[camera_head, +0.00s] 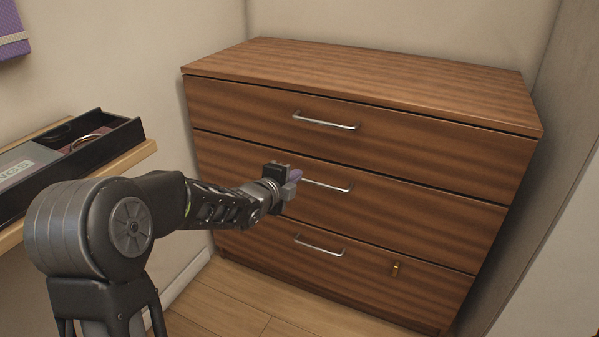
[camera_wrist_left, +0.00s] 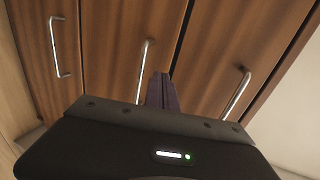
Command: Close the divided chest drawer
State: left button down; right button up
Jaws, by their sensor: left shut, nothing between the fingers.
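The wooden chest (camera_head: 350,90) has three stacked drawers, each with a silver bar handle. The top drawer (camera_head: 420,142), middle drawer (camera_head: 420,203) and bottom drawer (camera_head: 240,240) look flush or nearly so. No drawer interior or dividers show. My left gripper (camera_head: 295,176) is in front of the middle drawer, at the left end of its handle (camera_head: 328,186); I cannot tell whether it touches. Its fingers are shut and empty. In the left wrist view the fingers (camera_wrist_left: 160,92) are together, pointing at the drawer fronts beside the central handle (camera_wrist_left: 145,65). My right gripper is not in view.
A small brass-coloured fitting (camera_head: 395,269) is on the bottom drawer front. A black tray (camera_head: 110,137) lies on a wooden shelf (camera_head: 138,152) at the left, near my arm. Walls stand close behind and right of the chest. Wooden floor (camera_head: 235,300) is clear in front.

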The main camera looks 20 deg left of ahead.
pick_arm(q)
jog(key=p+v, duration=0.1)
jog(key=v, duration=0.5)
jog(key=shift+w, duration=0.1)
dwell(0.3)
